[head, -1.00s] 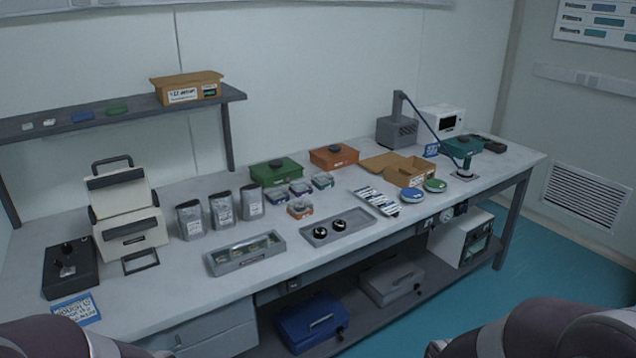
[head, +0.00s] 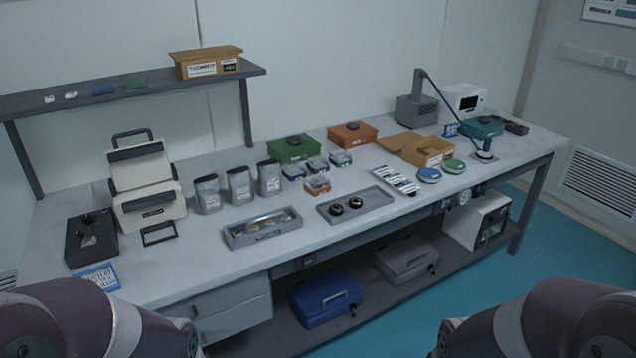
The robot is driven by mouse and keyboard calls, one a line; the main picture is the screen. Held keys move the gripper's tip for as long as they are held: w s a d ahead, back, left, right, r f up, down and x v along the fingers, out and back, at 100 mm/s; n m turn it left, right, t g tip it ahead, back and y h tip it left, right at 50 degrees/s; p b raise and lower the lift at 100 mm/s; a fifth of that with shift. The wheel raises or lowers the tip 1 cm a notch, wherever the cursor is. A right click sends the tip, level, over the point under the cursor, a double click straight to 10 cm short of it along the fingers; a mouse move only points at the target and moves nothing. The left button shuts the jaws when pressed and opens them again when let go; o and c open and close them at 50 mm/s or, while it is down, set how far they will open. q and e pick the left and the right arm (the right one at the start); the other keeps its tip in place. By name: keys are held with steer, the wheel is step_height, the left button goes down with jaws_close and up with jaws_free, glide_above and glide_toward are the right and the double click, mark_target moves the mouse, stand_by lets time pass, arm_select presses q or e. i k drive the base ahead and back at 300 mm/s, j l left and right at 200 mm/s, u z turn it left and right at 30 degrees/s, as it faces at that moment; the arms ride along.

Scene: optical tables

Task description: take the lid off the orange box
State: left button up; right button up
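The orange box (head: 353,136) stands at the back of the table, right of the green box (head: 293,150). Its lid (head: 352,126), with a dark round knob on top, sits on it. Parts of my two arms show at the bottom left and bottom right corners. Neither gripper is in view.
Small clear-lidded boxes (head: 317,165) stand in front of the green and orange boxes. An open cardboard box (head: 428,152) is to the right. A grey tray (head: 372,206) with two black round items lies nearer the front edge. A shelf (head: 130,92) is at the back left.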

mark_target(329, 189)
steer(key=i+j, duration=0.1)
steer(key=i, duration=0.5)
steer(key=i+j+z, duration=0.1)
steer(key=i, duration=0.5)
steer(key=i+j, duration=0.1)
steer(key=i, duration=0.5)
